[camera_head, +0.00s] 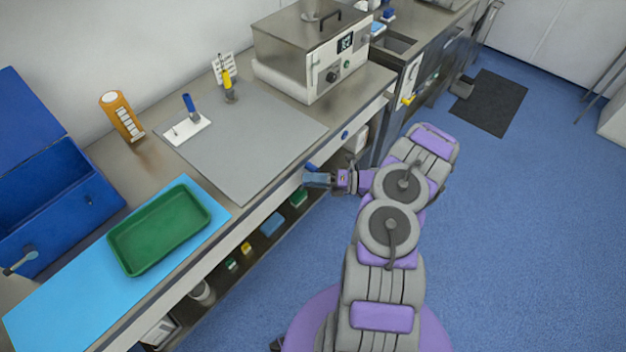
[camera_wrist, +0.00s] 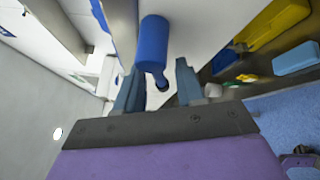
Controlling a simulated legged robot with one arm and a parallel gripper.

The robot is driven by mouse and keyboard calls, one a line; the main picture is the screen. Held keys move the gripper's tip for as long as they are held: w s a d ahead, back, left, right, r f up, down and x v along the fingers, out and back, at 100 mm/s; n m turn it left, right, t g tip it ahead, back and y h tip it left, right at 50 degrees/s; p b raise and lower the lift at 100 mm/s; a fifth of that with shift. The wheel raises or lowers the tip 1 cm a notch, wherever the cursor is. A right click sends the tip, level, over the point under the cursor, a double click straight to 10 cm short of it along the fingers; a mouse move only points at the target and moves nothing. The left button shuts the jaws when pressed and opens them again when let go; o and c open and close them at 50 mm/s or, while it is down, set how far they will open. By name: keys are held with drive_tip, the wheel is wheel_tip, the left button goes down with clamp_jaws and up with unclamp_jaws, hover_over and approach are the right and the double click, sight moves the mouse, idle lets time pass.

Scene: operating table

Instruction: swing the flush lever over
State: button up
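A blue cylindrical lever handle (camera_wrist: 155,45) with a narrower neck shows close up in the wrist view, in front of a white panel. My gripper (camera_wrist: 158,78) is open. Its two blue-grey fingers stand apart on either side of the handle's lower end and neck, and I see no clear contact. In the head view my gripper (camera_head: 312,178) is at the front edge of the counter. A small blue part of the handle (camera_head: 311,167) shows just above it. The lever's pivot is hidden there.
The counter holds a green tray (camera_head: 114,238) on a blue mat (camera_head: 62,301), an upright blue-handled piece on a white plate (camera_head: 200,127), a yellow-handled piece (camera_head: 228,82) and a metal box device (camera_head: 290,71). Shelves with small boxes lie below.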

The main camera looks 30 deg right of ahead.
drive_tip(key=shift+c, duration=0.4)
clamp_jaws()
